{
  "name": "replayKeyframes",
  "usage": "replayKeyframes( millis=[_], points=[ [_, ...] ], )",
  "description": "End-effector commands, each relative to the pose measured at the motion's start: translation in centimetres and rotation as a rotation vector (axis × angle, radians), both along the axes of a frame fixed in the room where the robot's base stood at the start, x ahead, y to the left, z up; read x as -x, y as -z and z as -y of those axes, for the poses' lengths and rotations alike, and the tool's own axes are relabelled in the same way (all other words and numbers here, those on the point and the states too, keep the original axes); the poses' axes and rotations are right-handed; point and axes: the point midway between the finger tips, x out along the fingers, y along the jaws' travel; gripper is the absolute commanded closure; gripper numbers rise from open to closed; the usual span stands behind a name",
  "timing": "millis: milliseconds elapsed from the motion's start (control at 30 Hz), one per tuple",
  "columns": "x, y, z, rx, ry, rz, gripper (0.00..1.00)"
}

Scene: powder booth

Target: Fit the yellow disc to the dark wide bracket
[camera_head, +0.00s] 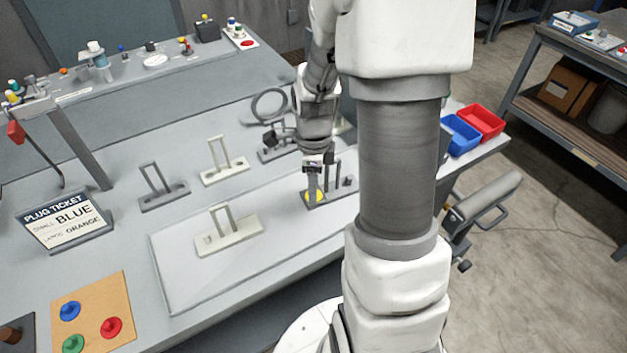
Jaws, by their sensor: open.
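The yellow disc (314,197) shows low at the left end of a dark bracket (344,191) on the pale mat. It is partly covered, and I cannot tell whether it is seated on the bracket or only lies against it. My gripper (314,175) points down directly above the disc at that left end. Its jaws are open, and the fingertips look close to the disc. My arm hides part of the area to the right of this bracket.
A pale bracket (229,238) stands on the same mat (185,275). Another dark bracket (163,199) and a pale one (224,174) stand behind. A plug ticket sign (65,219) and a plug board (92,309) are left; blue (460,135) and red (481,121) bins are right.

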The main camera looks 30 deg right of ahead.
Motion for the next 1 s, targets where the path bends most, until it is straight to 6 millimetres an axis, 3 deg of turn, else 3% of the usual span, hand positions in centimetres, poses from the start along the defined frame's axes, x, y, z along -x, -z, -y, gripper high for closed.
replayKeyframes(
  millis=[233, 700, 1000],
  points=[
    [-0.1, -2.5, 0.0, 0.002, 0.000, 0.006, 0.48],
    [-0.1, -13.7, 0.0, 0.001, -0.001, 0.005, 0.48],
    [0.0, -17.2, 0.0, 0.001, 0.000, 0.001, 0.48]
  ],
)
